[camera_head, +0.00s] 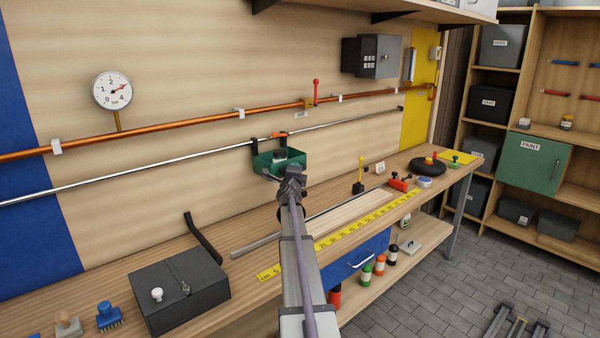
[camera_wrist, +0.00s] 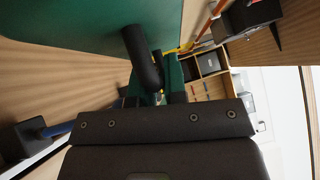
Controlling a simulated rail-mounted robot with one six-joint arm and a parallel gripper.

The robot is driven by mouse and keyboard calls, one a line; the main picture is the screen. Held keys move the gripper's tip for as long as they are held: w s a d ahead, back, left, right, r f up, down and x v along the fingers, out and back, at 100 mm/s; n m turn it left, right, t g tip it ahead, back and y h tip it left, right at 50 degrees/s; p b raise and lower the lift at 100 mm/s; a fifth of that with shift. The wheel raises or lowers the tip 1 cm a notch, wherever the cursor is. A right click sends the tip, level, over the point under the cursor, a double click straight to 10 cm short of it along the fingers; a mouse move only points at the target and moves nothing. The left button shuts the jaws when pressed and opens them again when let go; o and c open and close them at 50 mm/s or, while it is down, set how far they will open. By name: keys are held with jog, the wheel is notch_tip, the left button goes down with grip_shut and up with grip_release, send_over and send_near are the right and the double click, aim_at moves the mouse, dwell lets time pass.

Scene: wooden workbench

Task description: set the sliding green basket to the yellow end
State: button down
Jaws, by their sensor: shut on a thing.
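The green basket (camera_head: 262,166) hangs on the silver rail (camera_head: 190,163) along the back wall, between the blue panel (camera_head: 25,130) at the left and the yellow panel (camera_head: 417,85) at the right. Something pale lies inside it. My gripper (camera_head: 283,178) is at the basket's front, hiding part of it. In the wrist view the basket's green wall (camera_wrist: 70,22) fills the upper left, with a black bar-shaped handle (camera_wrist: 141,55) in front of it. My gripper is shut on the basket's handle; the exact contact is mostly hidden.
A copper pipe (camera_head: 190,116) with a red-handled valve (camera_head: 316,90) runs above the rail. A grey box (camera_head: 371,56) is mounted higher on the wall. The bench below holds a black toolbox (camera_head: 180,285), a yellow ruler (camera_head: 340,235) and small tools.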

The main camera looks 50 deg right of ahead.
jog(key=shift+a, duration=0.1)
jog(key=c, duration=1.4)
grip_release()
jog(key=shift+c, duration=0.2)
jog(key=b+v, duration=0.1)
jog(key=v, duration=0.9)
jog(key=shift+s+a, duration=0.2)
jog(key=shift+a, duration=0.15)
jog(key=shift+c, duration=0.2)
